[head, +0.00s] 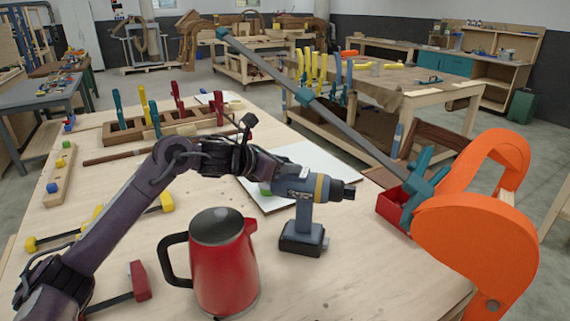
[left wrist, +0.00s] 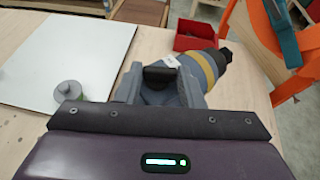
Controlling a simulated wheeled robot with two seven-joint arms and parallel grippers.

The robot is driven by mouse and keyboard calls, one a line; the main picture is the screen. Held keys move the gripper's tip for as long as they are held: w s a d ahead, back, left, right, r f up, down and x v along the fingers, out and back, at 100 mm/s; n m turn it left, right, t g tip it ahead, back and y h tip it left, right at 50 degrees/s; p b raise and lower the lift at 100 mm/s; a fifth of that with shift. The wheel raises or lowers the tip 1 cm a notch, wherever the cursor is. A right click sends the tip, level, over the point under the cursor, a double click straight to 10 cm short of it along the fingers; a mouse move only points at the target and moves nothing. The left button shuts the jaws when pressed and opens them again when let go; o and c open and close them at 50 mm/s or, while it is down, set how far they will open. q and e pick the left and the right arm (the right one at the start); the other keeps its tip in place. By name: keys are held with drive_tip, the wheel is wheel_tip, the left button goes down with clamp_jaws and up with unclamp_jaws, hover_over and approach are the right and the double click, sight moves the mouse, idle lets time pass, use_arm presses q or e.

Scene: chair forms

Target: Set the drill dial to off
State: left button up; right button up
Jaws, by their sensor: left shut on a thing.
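The drill (head: 306,190) is blue-grey with a yellow ring and a dark chuck pointing right. It stands upright on its dark battery base on the workbench (head: 110,200), behind and right of the red jug. My left gripper (head: 268,176) reaches the rear end of the drill from the left. In the left wrist view the drill's body (left wrist: 203,70) lies straight ahead, and my left gripper (left wrist: 160,88) is shut on its rear part, a finger on each side. The fingers hide part of the rear, and I cannot read the dial's setting. My right gripper is not in view.
A red jug (head: 222,265) with a dark lid stands close in front of the drill, below my left arm. A white board (head: 325,170) lies behind it. A red bin (head: 393,207), a long grey clamp (head: 330,115) and an orange chair form (head: 475,240) are to the right.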

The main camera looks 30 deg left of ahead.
use_arm(q)
drive_tip(key=shift+d+n+y+b, duration=0.1)
drive_tip(key=shift+n+y+b, duration=0.45)
drive_tip(key=shift+y, duration=0.35)
drive_tip(key=shift+d+n+t+y, duration=0.2)
drive_tip(key=shift+n+t+y, duration=0.2)
drive_tip(key=shift+n+y, duration=0.4)
drive_tip(key=n+y, duration=0.3)
drive_tip(key=shift+d+r+p, duration=0.15)
drive_tip(key=shift+d+p, duration=0.15)
drive_tip(key=shift+p, duration=0.05)
drive_tip(key=shift+d+n+y+p, duration=0.1)
drive_tip(key=shift+n+y+p, duration=0.25)
drive_tip(key=shift+n+y, duration=0.55)
drive_tip(key=shift+y, duration=0.4)
drive_tip(key=o, duration=1)
